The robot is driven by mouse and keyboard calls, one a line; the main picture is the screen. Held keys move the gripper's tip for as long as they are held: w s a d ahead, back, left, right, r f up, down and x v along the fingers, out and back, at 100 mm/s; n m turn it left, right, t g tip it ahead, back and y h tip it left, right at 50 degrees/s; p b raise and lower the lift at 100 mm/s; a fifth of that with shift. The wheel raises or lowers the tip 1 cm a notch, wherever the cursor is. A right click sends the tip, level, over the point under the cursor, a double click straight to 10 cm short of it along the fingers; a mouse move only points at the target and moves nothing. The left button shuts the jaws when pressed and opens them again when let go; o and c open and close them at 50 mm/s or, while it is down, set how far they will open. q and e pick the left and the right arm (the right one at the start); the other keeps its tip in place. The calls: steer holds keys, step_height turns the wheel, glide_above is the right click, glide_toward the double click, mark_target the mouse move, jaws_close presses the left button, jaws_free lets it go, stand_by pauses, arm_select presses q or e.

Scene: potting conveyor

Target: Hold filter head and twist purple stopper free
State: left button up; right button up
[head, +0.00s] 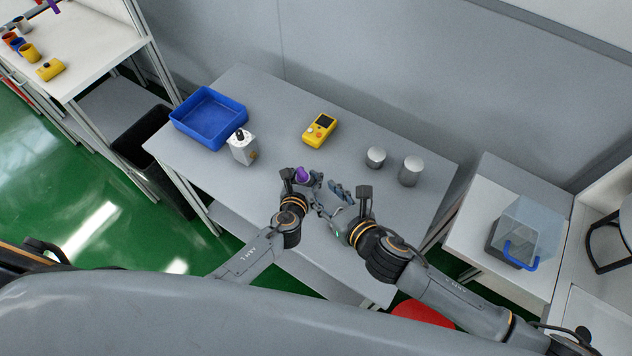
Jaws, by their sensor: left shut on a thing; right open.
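The purple stopper (302,174) shows between the fingers of my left gripper (303,180), above the front middle of the grey table. My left gripper is shut on the piece with the stopper. The filter head itself is mostly hidden by the fingers, and I cannot tell its outline. My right gripper (346,200) is open, just right of the left one, with its fingers pointing up and left toward it. It is apart from the purple stopper, and I see nothing between its fingers.
On the grey table (265,95) stand a blue tray (212,140), a white box with black knob (243,150), a yellow handheld meter (319,130) and two metal cylinders (376,157) (411,171). A clear-covered box (528,232) stands on a side table at right.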

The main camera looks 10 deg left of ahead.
mark_target(301, 170)
steer(key=x, duration=1.1)
steer(key=shift+w+a+r, duration=0.1)
steer(key=shift+w+a, duration=0.05)
steer(key=shift+a, duration=0.05)
steer(key=shift+c, duration=0.4)
jaws_close()
